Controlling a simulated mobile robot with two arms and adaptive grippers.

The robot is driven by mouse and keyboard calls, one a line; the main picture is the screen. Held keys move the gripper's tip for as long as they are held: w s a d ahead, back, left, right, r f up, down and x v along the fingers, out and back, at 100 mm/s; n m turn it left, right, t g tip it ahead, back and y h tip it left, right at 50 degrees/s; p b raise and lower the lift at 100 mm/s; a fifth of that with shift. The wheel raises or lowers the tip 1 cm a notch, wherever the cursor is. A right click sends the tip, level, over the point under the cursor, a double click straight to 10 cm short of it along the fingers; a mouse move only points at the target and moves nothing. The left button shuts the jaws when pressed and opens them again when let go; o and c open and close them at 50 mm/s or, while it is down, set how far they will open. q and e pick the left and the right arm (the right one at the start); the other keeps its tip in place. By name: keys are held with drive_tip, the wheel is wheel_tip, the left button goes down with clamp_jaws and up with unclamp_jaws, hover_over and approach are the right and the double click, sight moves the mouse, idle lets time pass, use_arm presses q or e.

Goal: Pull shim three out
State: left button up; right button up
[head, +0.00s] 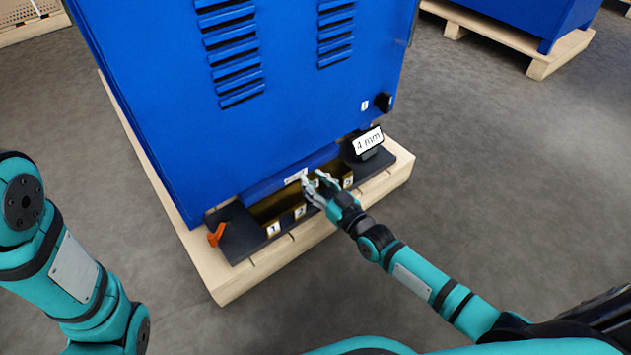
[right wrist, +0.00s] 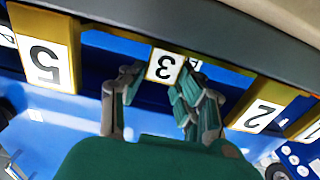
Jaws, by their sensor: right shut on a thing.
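Shim three (right wrist: 166,66) is a small yellow-brown block whose white "3" label appears upside down in the right wrist view, set back under a dark edge. My right gripper (right wrist: 161,80) has one finger on each side of it and is shut on it. In the head view my right gripper (head: 314,181) reaches the slot at the foot of the blue machine and hides most of shim three. Shims labelled 1 (head: 273,230) and 2 (head: 299,212) stand to its left. My left gripper is out of view.
In the right wrist view, shim five (right wrist: 45,52) and shim two (right wrist: 262,112) flank shim three, with blue gaps between. The blue machine (head: 300,110) stands on a wooden pallet (head: 240,285). A "4 mm" sign (head: 368,141) and an orange piece (head: 216,235) sit near the slot's ends.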

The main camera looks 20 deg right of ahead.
sight(314, 180)
clamp_jaws()
drive_tip(key=p+v, duration=0.3)
drive_tip(key=v, duration=0.1)
drive_tip(key=shift+r, duration=0.1)
drive_tip(key=shift+s+d, duration=0.1)
drive_tip(key=shift+s, duration=0.25)
drive_tip(key=o, duration=0.6)
unclamp_jaws()
drive_tip(key=shift+s+f, duration=0.1)
drive_tip(key=shift+f, duration=0.15)
drive_tip(key=o, duration=0.4)
drive_tip(key=shift+d+r, duration=0.1)
drive_tip(key=shift+o, duration=0.2)
